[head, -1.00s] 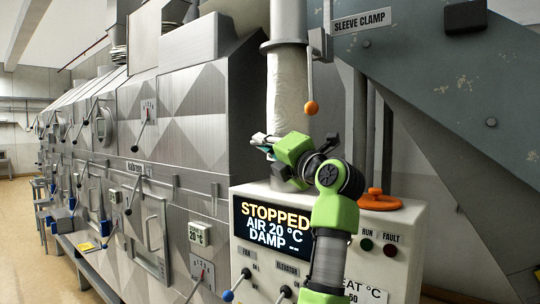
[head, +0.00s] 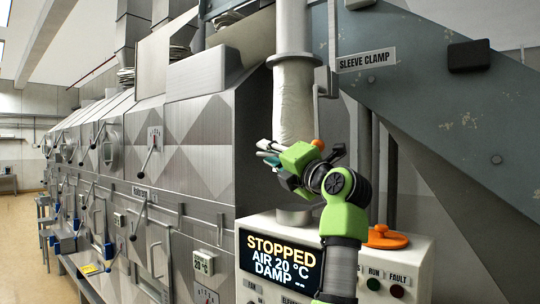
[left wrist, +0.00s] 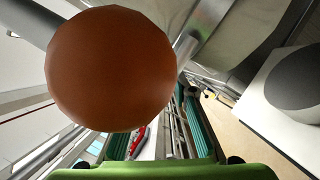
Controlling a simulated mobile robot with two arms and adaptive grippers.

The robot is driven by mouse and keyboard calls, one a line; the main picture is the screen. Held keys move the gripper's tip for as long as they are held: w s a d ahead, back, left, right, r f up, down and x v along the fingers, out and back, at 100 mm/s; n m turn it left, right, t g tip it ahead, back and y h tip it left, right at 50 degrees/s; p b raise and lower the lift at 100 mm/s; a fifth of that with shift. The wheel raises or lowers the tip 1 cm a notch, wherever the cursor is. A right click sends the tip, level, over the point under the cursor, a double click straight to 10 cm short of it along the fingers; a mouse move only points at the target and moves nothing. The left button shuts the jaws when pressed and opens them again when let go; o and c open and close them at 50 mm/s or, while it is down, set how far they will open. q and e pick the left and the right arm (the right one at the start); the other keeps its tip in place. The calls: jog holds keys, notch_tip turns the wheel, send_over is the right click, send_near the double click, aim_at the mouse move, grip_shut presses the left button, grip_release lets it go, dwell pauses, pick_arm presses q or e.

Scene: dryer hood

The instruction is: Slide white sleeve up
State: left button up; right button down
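The white sleeve (head: 293,100) hangs upright below a metal collar and pipe in the head view. My left gripper (head: 274,151) is at its lower part, in front of it, and hides its lower end. I cannot tell whether they touch. The clamp lever (head: 319,90) points down beside the sleeve, and its orange ball (head: 318,144) shows just behind my gripper. In the left wrist view the ball (left wrist: 110,68) is very close and large. The teal fingers (left wrist: 155,135) stand apart with nothing visibly held between them. My right gripper is not in view.
The control console (head: 405,262) with a STOPPED screen and an orange knob (head: 384,237) stands below. A grey round port (head: 293,216) is on its top. The steel dryer (head: 190,130) is at left; the blue-grey sloped housing (head: 450,110) with the SLEEVE CLAMP label is at right.

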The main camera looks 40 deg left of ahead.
pick_arm(q)
jog(key=v, duration=0.7)
jog(key=shift+s+d+f, duration=0.1)
jog(key=shift+d+f, duration=0.05)
jog(key=shift+d, duration=0.1)
jog(key=shift+f, duration=0.1)
